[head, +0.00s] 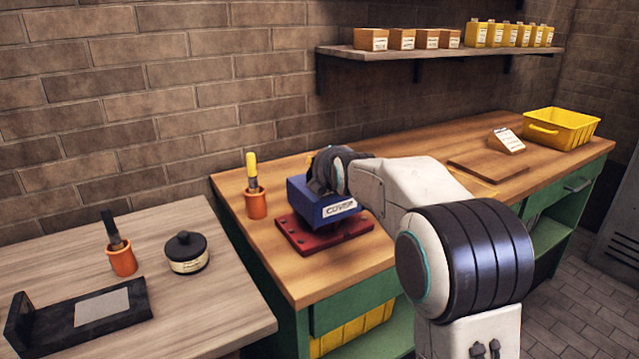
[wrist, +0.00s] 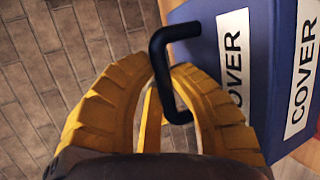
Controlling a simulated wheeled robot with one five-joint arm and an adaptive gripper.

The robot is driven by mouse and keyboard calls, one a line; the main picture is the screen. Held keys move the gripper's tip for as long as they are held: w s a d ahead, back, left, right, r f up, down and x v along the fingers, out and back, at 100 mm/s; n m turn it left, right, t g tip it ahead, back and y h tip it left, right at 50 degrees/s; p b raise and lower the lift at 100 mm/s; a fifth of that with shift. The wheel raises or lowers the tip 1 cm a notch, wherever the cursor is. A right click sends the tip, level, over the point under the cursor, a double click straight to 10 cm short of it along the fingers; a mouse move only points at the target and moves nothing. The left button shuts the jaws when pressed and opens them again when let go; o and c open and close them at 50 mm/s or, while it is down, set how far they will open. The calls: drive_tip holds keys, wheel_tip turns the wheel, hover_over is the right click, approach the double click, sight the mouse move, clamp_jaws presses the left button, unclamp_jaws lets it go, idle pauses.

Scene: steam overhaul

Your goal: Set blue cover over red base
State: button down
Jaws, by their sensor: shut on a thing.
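The blue cover (head: 313,203), a box labelled COVER, is over the red base (head: 300,237) on the wooden bench in the head view. The base's front and side edges stick out beneath it. I cannot tell whether the cover touches the base or hangs just above it. My gripper (wrist: 165,75) has its yellow fingers shut on the cover's black handle (wrist: 178,40) in the wrist view. The cover (wrist: 238,20) fills the right side there. In the head view my arm hides the fingers and part of the cover's top.
An orange cup (head: 257,205) with a yellow-handled tool stands left of the base. A brown board (head: 487,165), a label stand (head: 506,141) and a yellow bin (head: 560,128) are farther right. A lower table (head: 215,310) at left holds a black pot (head: 187,253) and another orange cup (head: 122,260).

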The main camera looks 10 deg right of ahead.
drive_tip(key=shift+f+b, duration=1)
drive_tip(key=shift+f, duration=0.7)
drive_tip(key=shift+f, duration=0.2)
drive_tip(key=c, duration=1.2)
unclamp_jaws()
